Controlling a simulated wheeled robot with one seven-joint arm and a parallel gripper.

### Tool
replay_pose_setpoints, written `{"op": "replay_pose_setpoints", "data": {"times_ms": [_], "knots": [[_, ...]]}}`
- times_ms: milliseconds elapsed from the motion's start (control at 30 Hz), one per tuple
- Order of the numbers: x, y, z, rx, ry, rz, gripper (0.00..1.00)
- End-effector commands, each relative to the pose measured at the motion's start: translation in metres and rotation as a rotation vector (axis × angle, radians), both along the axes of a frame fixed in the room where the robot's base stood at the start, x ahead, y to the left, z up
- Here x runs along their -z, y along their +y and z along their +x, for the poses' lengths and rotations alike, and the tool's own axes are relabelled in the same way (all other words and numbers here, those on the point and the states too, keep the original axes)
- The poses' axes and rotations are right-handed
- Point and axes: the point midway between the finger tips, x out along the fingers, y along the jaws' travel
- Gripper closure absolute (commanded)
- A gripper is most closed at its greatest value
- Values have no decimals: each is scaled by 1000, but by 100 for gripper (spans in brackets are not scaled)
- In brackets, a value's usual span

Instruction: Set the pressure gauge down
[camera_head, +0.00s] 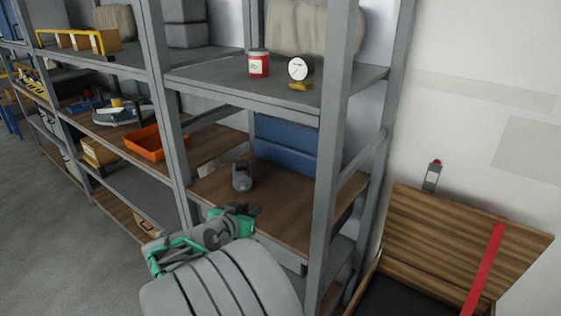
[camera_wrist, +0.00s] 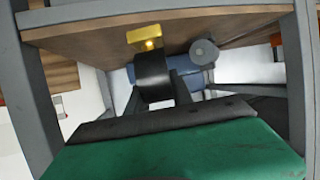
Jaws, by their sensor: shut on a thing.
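My gripper (camera_head: 246,212) is at the front edge of the wooden middle shelf (camera_head: 284,196). In the wrist view my gripper (camera_wrist: 156,88) is shut on a dark round body with a brass-yellow fitting (camera_wrist: 146,37), which I take to be the pressure gauge (camera_wrist: 153,75). Its dial face is turned away. In the wrist view the fitting overlaps the shelf board; I cannot tell whether it touches. In the head view the held gauge is hard to make out against the gripper. A similar white-faced gauge (camera_head: 298,68) with a brass fitting stands on the upper shelf.
A grey rounded object (camera_head: 241,176) stands on the middle shelf, with bare board to its right. Blue boxes (camera_head: 284,146) are behind. A grey post (camera_head: 331,170) bounds the bay on the right. A red tin (camera_head: 258,64) is above, an orange tray (camera_head: 146,144) left.

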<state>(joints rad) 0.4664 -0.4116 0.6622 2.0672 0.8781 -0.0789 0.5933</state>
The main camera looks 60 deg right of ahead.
Motion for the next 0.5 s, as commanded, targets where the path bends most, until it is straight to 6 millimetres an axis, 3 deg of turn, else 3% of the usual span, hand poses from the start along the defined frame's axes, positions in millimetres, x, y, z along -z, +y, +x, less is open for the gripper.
{"op": "replay_pose_setpoints", "data": {"times_ms": [33,100,233,367,500], "knots": [[-40,-18,-27,72,-5,-2,100],[-62,-35,-58,152,-5,2,100],[-87,-52,-99,252,-5,6,100],[-92,-61,-113,290,-5,8,100],[-79,-83,-100,293,0,11,100]]}}
